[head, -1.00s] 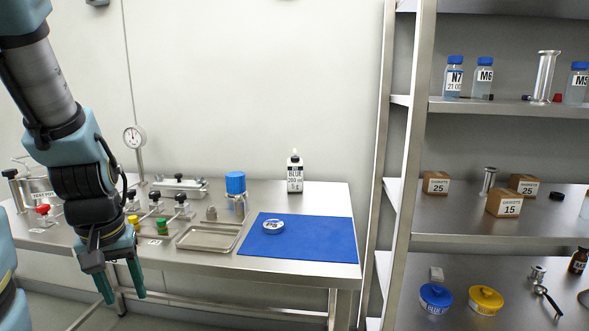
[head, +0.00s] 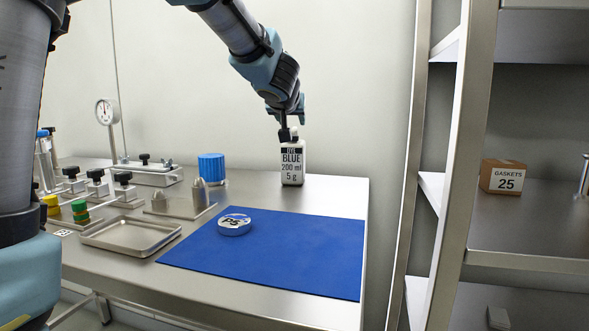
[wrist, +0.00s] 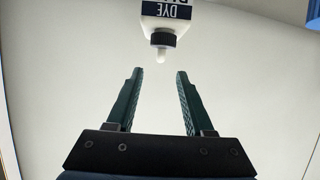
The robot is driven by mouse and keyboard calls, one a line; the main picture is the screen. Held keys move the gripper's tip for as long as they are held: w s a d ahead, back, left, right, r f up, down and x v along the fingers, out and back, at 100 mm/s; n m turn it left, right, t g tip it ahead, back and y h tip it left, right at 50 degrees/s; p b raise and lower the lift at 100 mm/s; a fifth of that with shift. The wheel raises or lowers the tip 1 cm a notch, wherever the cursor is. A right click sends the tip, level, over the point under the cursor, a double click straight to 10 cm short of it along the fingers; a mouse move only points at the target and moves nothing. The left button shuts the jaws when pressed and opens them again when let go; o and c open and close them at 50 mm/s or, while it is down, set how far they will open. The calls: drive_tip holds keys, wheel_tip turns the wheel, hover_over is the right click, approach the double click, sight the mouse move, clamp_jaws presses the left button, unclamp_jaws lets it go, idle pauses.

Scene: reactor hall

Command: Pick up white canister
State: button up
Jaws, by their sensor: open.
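The white canister (head: 292,165) stands upright on the steel bench beyond the blue mat, with a black and white label reading DYE BLUE 200 ml 5 g. My gripper (head: 288,133) is at its top in the head view and partly hides its cap. In the wrist view the canister (wrist: 166,12) appears upside down at the top edge, with its dark collar and pale nozzle pointing toward my gripper (wrist: 159,73). The two green fingers are apart with nothing between them. The nozzle tip lies just beyond the fingertips. The canister's lower part is out of the wrist view.
A round white tin (head: 234,226) marked P5 lies on the blue mat (head: 300,260). A metal shelf (head: 530,235) with a gaskets box (head: 503,177) is at right.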

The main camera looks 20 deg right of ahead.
sight(293, 129)
drive_tip(key=x, duration=0.4)
drive_tip(key=shift+w+f+b, duration=0.1)
drive_tip(key=shift+f+b, duration=0.1)
drive_tip(key=shift+b, duration=0.2)
drive_tip(key=x, duration=0.2)
drive_tip(key=b+x, duration=0.1)
drive_tip(key=x, duration=0.1)
drive_tip(key=shift+f, duration=0.3)
drive_tip(key=shift+w+d+f, duration=0.1)
drive_tip(key=shift+w+d, duration=0.2)
drive_tip(key=shift+w, duration=0.1)
clamp_jaws()
idle(0.4)
